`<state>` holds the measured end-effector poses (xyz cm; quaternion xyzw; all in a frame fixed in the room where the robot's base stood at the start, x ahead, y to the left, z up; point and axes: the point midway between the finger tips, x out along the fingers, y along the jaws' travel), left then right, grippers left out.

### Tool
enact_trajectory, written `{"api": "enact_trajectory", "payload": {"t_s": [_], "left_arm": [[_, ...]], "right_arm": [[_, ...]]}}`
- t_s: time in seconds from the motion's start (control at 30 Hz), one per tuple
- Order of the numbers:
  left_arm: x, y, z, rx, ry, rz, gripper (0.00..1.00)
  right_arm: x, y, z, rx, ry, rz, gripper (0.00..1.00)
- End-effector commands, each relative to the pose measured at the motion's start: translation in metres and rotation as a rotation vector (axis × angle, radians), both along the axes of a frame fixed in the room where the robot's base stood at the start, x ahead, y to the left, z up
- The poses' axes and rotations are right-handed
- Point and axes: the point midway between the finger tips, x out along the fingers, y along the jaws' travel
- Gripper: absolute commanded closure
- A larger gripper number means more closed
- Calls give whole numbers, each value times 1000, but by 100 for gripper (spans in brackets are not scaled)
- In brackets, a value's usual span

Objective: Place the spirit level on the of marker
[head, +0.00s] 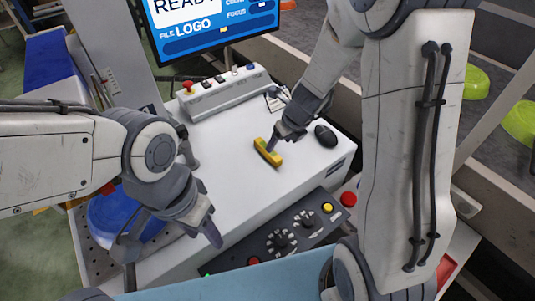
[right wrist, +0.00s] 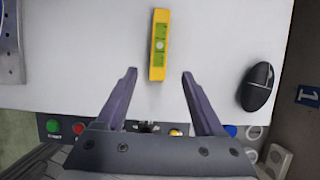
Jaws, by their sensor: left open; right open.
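The spirit level (head: 267,153) is a small yellow bar lying on the white table top. In the right wrist view it shows as a yellow bar (right wrist: 158,68) with green labels and a pale round spot. My right gripper (right wrist: 158,75) is open, and the near end of the level appears between its two fingertips with a gap on each side. In the head view my right gripper (head: 275,144) is right at the level. My left gripper (head: 212,232) is open and empty, over the table's front left edge. I cannot make out a marker.
A black mouse (head: 325,135) lies right of the level. A control box with buttons (head: 222,92) and a monitor (head: 215,30) stand behind. A dark knob panel (head: 290,235) runs along the front edge. The table left of the level is clear.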

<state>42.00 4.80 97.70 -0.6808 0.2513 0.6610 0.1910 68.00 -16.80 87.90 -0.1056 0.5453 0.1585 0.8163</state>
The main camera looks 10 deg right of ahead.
Motion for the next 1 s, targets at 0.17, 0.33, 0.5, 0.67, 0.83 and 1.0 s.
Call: {"api": "enact_trajectory", "payload": {"t_s": [0.17, 0.33, 0.5, 0.67, 0.83, 1.0], "left_arm": [[0, 0, -20, 0, 0, 0, 50], [0, 0, -27, 0, 0, 0, 50], [0, 0, -40, 0, 0, 0, 50], [0, 0, -44, 0, 0, 0, 50], [0, 0, -42, 0, 0, 0, 50], [0, 0, -42, 0, 0, 0, 50]], "right_arm": [[9, 5, -29, 0, 2, 4, 30], [19, 10, -43, 0, 2, 7, 30], [33, 15, -66, 0, 1, 4, 30], [37, 17, -73, 0, 0, 6, 30], [37, 17, -72, -1, -1, 6, 30], [37, 17, -72, 0, 0, 6, 80]]}}
